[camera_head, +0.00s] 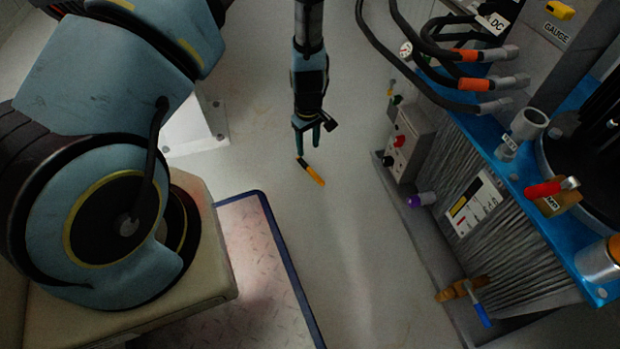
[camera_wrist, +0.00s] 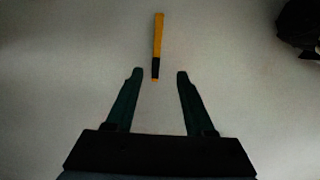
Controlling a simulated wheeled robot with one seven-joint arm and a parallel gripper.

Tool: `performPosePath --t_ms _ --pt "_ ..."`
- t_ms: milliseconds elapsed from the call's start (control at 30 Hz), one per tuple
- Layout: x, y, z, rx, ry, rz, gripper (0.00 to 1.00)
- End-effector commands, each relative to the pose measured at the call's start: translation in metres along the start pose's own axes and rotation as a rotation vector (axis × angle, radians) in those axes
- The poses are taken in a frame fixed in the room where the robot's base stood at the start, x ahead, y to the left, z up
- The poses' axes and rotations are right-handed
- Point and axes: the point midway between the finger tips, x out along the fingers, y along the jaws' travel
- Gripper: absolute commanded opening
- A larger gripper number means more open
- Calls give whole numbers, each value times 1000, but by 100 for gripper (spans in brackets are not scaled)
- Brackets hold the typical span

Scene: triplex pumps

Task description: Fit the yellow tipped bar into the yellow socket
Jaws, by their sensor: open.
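The bar (camera_head: 316,176) is a short orange-yellow rod with a black band near one end and a small yellow tip. It lies just below my gripper (camera_head: 306,128) in the head view, apparently on the floor. In the wrist view the bar (camera_wrist: 158,38) points away from my gripper (camera_wrist: 159,74), its black-banded end near the gap between the fingertips. My gripper is open and empty, and the fingers do not touch the bar. I cannot pick out the yellow socket for certain in either view.
A blue-framed pump unit (camera_head: 520,185) with hoses and valves stands at the right. A small panel box (camera_head: 408,143) with red and black knobs sits at its left side. A blue-edged metal plate (camera_head: 262,270) lies at lower left. The floor between is clear.

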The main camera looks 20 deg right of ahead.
Motion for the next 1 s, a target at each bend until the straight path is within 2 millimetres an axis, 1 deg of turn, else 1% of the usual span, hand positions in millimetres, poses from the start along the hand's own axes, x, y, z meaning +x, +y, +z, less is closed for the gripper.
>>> performPosePath --t_ms 167,300,367,567,667,900,1000 --pt "20 0 1 -1 -1 -1 54" --pt "43 0 1 -1 -1 -1 54" --pt "52 0 1 -1 -1 -1 54" --pt "62 2 1 0 0 1 54" --pt "73 3 1 0 0 0 54" --pt "106 6 1 0 0 0 54" --pt "110 7 0 0 0 1 54"
